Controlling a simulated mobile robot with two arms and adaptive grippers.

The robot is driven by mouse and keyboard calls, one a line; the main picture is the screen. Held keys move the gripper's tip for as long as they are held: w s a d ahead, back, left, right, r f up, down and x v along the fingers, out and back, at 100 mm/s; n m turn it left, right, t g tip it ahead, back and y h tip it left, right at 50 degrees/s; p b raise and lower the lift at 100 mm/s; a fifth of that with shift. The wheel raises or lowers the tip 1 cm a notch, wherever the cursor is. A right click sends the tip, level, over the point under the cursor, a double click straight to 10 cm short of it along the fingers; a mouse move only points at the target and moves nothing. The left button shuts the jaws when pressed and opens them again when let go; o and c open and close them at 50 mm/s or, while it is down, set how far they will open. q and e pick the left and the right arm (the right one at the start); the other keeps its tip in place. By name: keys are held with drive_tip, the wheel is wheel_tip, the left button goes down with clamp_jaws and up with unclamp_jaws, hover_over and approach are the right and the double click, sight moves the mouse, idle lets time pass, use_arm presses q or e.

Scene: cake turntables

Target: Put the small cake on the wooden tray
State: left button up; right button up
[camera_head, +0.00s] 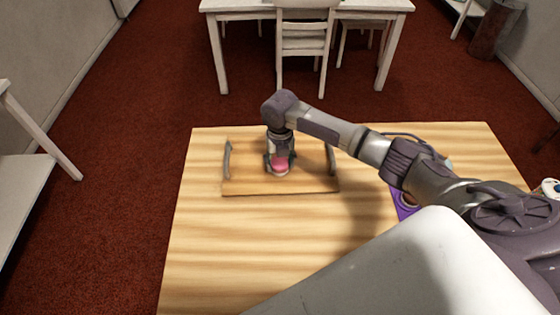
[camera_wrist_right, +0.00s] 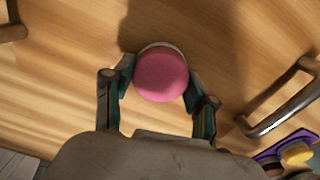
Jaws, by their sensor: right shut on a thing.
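The small cake is pink and round with a pale base (camera_head: 280,166). In the head view it is over the middle of the wooden tray (camera_head: 245,183), which has a dark metal handle at each end. My right gripper (camera_head: 279,165) points down and is shut on the cake. In the right wrist view the cake (camera_wrist_right: 161,76) sits between the two fingers of my right gripper (camera_wrist_right: 158,88). I cannot tell whether the cake's underside touches the tray. My left gripper is not in view.
The tray lies on a light striped wooden table (camera_head: 220,250) with clear room at its left and front. A purple mat (camera_head: 403,205) with small items lies to the right, partly hidden by my arm. A white table and chairs (camera_head: 303,45) stand behind.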

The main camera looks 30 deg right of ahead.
sight(280, 163)
drive_tip(key=o, duration=0.9)
drive_tip(key=shift+f, duration=0.15)
drive_tip(key=shift+c, duration=0.2)
wheel_tip(280, 163, up, 12)
drive_tip(key=b, duration=0.1)
drive_tip(key=shift+r, duration=0.2)
